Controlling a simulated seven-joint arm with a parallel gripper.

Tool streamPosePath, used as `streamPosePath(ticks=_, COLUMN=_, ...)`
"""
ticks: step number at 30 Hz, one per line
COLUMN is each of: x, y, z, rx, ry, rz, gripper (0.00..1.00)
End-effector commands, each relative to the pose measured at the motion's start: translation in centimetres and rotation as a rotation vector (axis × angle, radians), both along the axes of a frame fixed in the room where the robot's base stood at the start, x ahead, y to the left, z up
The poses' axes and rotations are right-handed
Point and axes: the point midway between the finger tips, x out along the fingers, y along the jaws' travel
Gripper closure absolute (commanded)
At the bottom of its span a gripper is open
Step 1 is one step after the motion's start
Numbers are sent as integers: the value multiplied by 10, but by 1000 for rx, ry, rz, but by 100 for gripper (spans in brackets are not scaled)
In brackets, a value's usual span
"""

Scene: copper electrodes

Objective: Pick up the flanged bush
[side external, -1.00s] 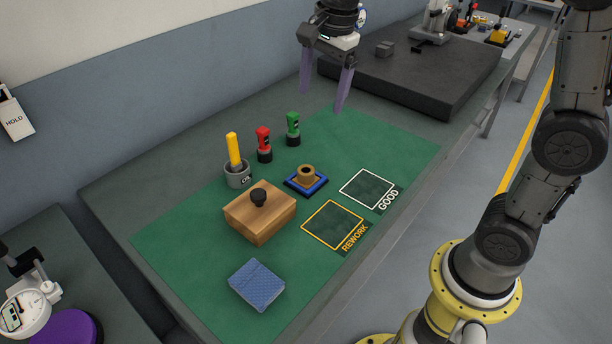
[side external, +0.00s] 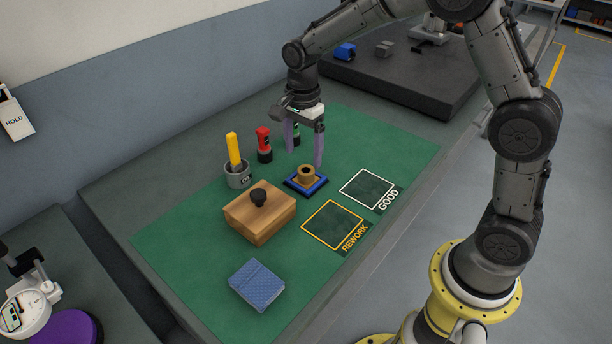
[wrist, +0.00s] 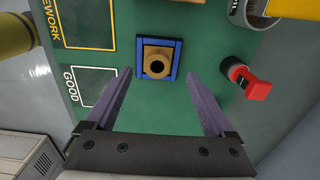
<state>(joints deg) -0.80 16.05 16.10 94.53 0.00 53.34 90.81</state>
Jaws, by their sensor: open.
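The flanged bush (side external: 307,174) is a brass-coloured ring with a dark bore, upright on a small blue-edged square tray (side external: 292,187) on the green mat. In the wrist view the bush (wrist: 157,64) sits ahead of and between the fingertips, with the tray's blue rim (wrist: 177,62) around it. My gripper (side external: 304,157) is open and empty, its purple fingers pointing down just behind the bush. In the wrist view my gripper (wrist: 162,82) shows a wide gap between its fingers. The fingers look apart from the bush.
A wooden block with a black knob (side external: 260,214) stands front-left of the tray. The GOOD (side external: 367,189) and REWORK (side external: 333,224) squares are empty.

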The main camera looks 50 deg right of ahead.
Motion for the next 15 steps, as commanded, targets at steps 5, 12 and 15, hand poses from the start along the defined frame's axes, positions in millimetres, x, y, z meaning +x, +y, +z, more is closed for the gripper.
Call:
streamPosePath(ticks=5, x=-3, y=-4, z=-18, rx=0, ry=4, rz=-1, gripper=12)
streamPosePath(ticks=12, x=-4, y=-6, z=-48, rx=-1, ry=2, rz=-1, gripper=12)
streamPosePath(ticks=15, x=-4, y=-6, z=-52, rx=-1, ry=-1, rz=0, gripper=12)
